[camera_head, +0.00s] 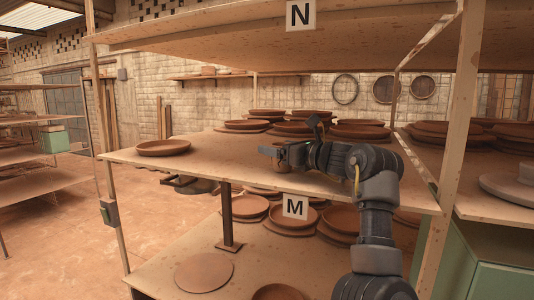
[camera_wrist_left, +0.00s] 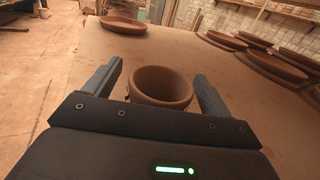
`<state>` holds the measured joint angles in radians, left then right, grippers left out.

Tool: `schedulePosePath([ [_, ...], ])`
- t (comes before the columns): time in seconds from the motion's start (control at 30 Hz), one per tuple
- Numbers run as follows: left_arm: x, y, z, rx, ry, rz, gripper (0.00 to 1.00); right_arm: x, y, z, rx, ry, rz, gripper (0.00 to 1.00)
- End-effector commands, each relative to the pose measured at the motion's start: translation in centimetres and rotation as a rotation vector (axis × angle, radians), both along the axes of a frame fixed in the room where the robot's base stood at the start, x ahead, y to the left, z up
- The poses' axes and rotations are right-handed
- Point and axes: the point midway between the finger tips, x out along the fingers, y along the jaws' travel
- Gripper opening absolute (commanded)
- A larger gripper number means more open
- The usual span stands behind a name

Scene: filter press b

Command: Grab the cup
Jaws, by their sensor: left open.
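A brown clay cup (camera_wrist_left: 162,88) stands upright on the wooden shelf board (camera_wrist_left: 120,110), its round mouth facing up. In the left wrist view my left gripper (camera_wrist_left: 158,75) is open, with one finger on each side of the cup. The cup sits between the fingers, close to the palm, and its lower front is hidden by the gripper body. In the head view the left gripper (camera_head: 272,150) is above the middle shelf, and the cup is largely hidden by it. I cannot tell whether either finger touches the cup. My right gripper is not in view.
A clay plate (camera_head: 163,147) lies near the left end of the middle shelf. Several stacked plates (camera_head: 300,128) stand behind the gripper. The upper shelf (camera_head: 230,30) hangs overhead, and a rack post (camera_head: 462,100) stands at right. The shelf between plate and gripper is clear.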

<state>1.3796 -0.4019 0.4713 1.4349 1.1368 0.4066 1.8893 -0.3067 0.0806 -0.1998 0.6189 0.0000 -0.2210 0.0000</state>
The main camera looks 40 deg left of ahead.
Motion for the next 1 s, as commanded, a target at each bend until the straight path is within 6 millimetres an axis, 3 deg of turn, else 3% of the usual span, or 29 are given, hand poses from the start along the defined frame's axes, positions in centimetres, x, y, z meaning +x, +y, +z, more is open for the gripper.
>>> schedulePosePath([
  [0.17,0.2,-0.2,-0.1,0.001,0.000,-0.004,0.84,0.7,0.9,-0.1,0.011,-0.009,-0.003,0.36],
  [0.53,0.0,0.0,-0.1,0.000,0.001,0.000,0.35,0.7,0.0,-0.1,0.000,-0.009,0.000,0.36],
  [0.83,-0.1,0.1,0.2,-0.001,0.001,0.002,0.35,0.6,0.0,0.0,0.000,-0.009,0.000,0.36],
  [1.0,-0.7,0.8,1.7,0.000,-0.002,0.014,0.35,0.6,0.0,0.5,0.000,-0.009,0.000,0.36],
])
